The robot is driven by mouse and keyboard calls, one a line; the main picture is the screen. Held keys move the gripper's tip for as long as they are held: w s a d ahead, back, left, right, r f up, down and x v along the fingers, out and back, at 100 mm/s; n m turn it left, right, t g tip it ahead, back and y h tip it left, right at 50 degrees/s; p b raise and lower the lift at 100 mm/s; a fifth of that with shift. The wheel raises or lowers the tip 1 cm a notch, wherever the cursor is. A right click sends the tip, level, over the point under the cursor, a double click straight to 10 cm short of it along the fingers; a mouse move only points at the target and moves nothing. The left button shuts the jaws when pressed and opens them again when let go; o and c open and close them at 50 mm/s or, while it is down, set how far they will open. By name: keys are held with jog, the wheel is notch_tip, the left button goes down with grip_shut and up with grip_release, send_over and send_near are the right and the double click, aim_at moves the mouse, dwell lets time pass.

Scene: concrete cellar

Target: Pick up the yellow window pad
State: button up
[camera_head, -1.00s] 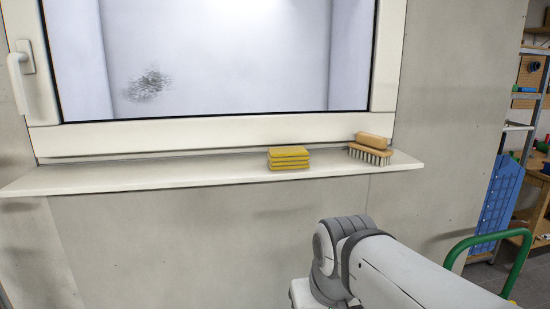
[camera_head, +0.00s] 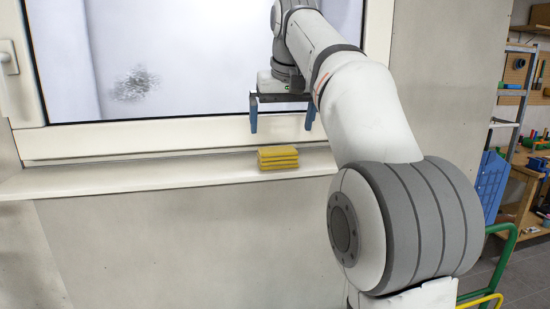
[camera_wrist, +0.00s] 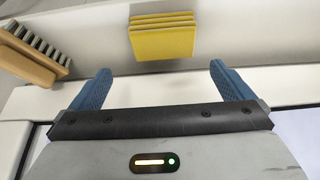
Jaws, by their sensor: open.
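The yellow window pad (camera_head: 278,158) lies on the white window sill, a small block with stacked layers. In the wrist view the pad (camera_wrist: 163,40) is at the top middle, beyond and between the fingertips. My gripper (camera_head: 281,128) is open and empty, its two blue fingers pointing down above the pad and apart from it. In the wrist view my gripper's fingers (camera_wrist: 160,68) are spread wider than the pad. A wooden brush (camera_wrist: 30,55) shows at the left of the wrist view; my arm hides it in the head view.
The sill (camera_head: 130,176) is bare to the left of the pad. The window (camera_head: 170,60) with a dark smudge (camera_head: 135,85) stands behind it. Shelving and a blue panel (camera_head: 490,185) are at the far right, with a green rail (camera_head: 505,245) in front.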

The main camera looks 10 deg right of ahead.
aim_at(278, 149)
jog(key=x, duration=0.2)
jog(key=shift+f, duration=0.3)
jog(key=f, duration=0.4)
jog(key=shift+w+a, duration=0.3)
jog(key=shift+w, duration=0.05)
jog(key=shift+w+f, duration=0.3)
jog(key=shift+f, duration=0.15)
jog(key=c, duration=0.9)
